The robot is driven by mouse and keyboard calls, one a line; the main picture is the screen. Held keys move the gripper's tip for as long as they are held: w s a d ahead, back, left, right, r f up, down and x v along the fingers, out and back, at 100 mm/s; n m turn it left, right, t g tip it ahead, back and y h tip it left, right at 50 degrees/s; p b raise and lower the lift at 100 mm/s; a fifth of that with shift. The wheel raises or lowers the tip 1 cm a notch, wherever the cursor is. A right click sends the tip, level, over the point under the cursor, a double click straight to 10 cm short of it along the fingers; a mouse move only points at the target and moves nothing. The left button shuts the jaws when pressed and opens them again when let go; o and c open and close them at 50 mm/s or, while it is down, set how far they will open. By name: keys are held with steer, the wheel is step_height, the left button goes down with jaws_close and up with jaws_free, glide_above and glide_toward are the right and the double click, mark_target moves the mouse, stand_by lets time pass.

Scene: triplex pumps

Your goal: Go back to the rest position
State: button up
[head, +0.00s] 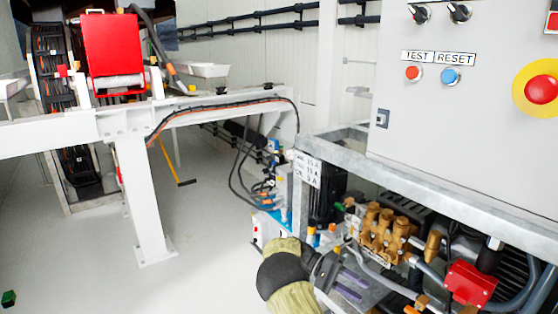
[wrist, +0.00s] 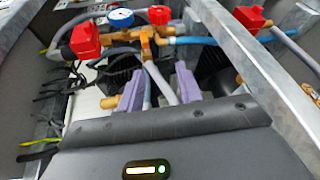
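My gripper (head: 352,285) is low in the head view, beside the brass triplex pump (head: 383,232) and left of it. Its two purple fingers are apart. In the wrist view my gripper (wrist: 160,73) is also open, with a grey hose visible in the gap between the fingers. I see no object gripped; the hose appears to lie beyond the fingers, but the exact distance is unclear. My forearm in beige and black comes in from the bottom of the head view.
A galvanised frame (head: 440,200) runs over the pump, below a grey control cabinet (head: 460,105). A red box (head: 470,284) and hoses are at lower right. A white beam stand (head: 140,195) is at left. The floor (head: 205,240) between is mostly clear.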

steer(key=s+d+n+t+y, duration=0.1)
steer(key=s+n+t+y, duration=0.25)
steer(key=s+y, duration=0.4)
steer(key=s+a+r+n+t+y, duration=0.1)
steer(key=s+a+r+t+y, duration=0.2)
steer(key=s, duration=0.4)
steer(key=s+a+r+n+t+y, duration=0.1)
steer(key=s+a+t+y, duration=0.2)
steer(key=s+a+t, duration=0.3)
step_height(320, 180, up, 33)
steer(key=d+p, duration=0.1)
steer(key=p, duration=3.2)
steer(key=shift+s+d+g, duration=0.25)
steer(key=shift+s+g, duration=0.2)
steer(key=shift+f+h, duration=0.2)
steer(key=shift+h, duration=0.05)
